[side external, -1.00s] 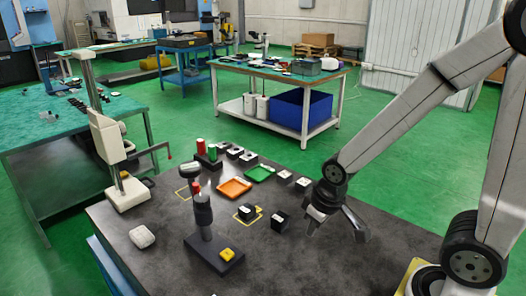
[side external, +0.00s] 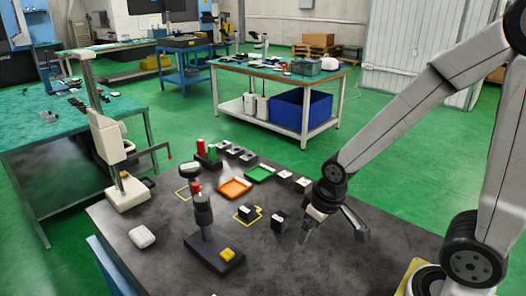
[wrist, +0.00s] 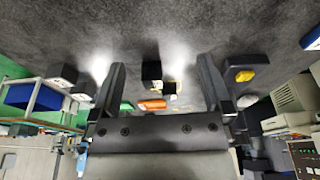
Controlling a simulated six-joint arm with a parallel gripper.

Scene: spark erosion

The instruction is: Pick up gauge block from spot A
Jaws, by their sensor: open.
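A dark block with a white top (side external: 247,213) stands on a yellow-outlined spot in the middle of the dark table. A second dark, white-topped block (side external: 280,218) stands just right of it, nearer my gripper (side external: 331,228). No letter is readable, so I cannot tell which spot is A. My gripper is open and empty above the table, right of both blocks. In the wrist view, the nearer black block (wrist: 151,73) appears between the spread fingers (wrist: 161,70), apart from them. The other block (wrist: 170,88) shows smaller behind it, by yellow marking.
An orange tray (side external: 235,188) and a green tray (side external: 260,173) lie behind the blocks. A dark stand (side external: 205,215) with a yellow piece (side external: 226,253) on its base is left. More dark blocks line the back edge.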

